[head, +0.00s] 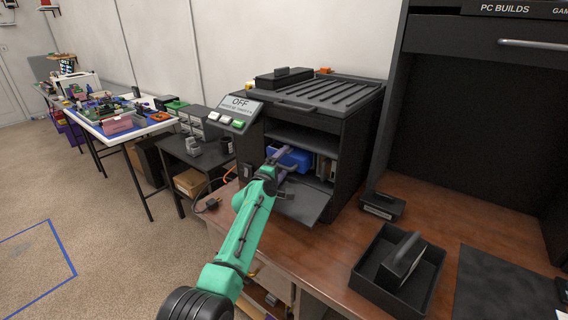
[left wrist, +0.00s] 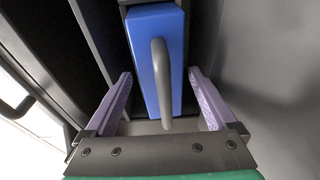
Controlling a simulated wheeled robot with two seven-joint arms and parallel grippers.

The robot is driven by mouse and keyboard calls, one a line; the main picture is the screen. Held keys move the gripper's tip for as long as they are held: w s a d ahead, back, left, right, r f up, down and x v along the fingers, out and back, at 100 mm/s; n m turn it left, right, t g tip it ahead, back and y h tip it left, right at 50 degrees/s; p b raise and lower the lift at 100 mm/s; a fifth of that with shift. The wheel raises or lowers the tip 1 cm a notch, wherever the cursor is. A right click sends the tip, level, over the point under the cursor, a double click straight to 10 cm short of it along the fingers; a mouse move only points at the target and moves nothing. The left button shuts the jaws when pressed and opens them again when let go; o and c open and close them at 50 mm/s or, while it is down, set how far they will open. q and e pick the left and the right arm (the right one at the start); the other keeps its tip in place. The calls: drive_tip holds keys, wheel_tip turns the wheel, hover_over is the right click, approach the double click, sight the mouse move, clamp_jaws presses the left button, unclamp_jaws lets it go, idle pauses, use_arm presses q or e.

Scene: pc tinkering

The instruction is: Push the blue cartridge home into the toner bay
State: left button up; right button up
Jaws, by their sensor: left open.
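The blue cartridge (head: 291,157) sits partly in the open toner bay of the black printer (head: 343,160). In the left wrist view the blue cartridge (left wrist: 155,55) fills the middle, with its grey loop handle (left wrist: 162,85) facing me. My left gripper (head: 278,163) is at the mouth of the bay, in front of the cartridge. In the left wrist view the left gripper (left wrist: 163,98) is open, its purple fingers apart on either side of the cartridge and handle. I cannot tell whether they touch it. The cartridge's far end is hidden. My right gripper is not in view.
The printer's front flap (head: 303,203) hangs open below the bay. A control panel (head: 240,106) reading OFF is at its left. A black tray (head: 395,275) holding a dark handled part and a small black block (head: 382,205) stand on the brown bench (head: 345,235) to the right.

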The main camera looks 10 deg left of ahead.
use_arm(q)
drive_tip(key=shift+p, duration=0.3)
drive_tip(key=p+v, duration=0.7)
drive_tip(key=shift+s+a, duration=0.1)
drive_tip(key=shift+s, duration=0.35)
